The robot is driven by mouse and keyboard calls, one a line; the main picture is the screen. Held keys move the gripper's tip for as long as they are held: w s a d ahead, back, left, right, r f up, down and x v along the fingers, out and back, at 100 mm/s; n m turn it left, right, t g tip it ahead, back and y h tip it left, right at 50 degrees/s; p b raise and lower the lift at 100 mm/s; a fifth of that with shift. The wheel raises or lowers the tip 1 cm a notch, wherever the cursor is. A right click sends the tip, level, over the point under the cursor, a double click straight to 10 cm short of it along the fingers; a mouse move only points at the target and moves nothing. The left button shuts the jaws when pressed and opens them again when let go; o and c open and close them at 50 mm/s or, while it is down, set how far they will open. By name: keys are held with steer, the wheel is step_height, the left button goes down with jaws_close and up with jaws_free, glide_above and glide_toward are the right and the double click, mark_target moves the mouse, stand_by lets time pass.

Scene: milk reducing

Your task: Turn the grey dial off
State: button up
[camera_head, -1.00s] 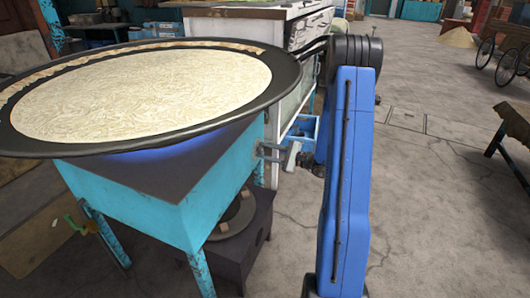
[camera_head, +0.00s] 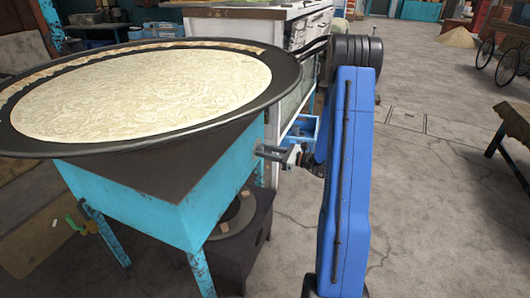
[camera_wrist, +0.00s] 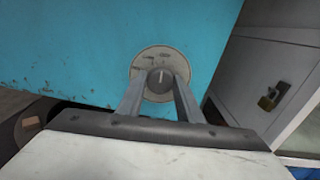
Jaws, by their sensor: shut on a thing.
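The grey dial (camera_wrist: 160,78) sits on a round pale plate on the turquoise side of the stove (camera_head: 150,205). A small light mark on the dial points up in the wrist view. My gripper (camera_wrist: 159,90) is shut on the dial, one finger on each side. In the head view my gripper (camera_head: 287,156) reaches the stove's right side from the right, and the dial itself is too small and covered to make out. No blue flame glow shows under the wide dark pan (camera_head: 200,125).
The pan holds pale, patterned milk (camera_head: 145,92) and overhangs the stove. A white counter (camera_head: 290,95) stands behind. A padlock (camera_wrist: 272,96) hangs on a grey cabinet at the right of the wrist view. Open concrete floor (camera_head: 435,190) lies to the right.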

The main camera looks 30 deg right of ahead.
steer(key=shift+m, duration=0.5)
steer(key=o, duration=1.1)
steer(key=shift+s+d, duration=0.1)
steer(key=v, duration=1.7)
steer(key=shift+s+d+f, duration=0.1)
steer(key=shift+s, duration=0.05)
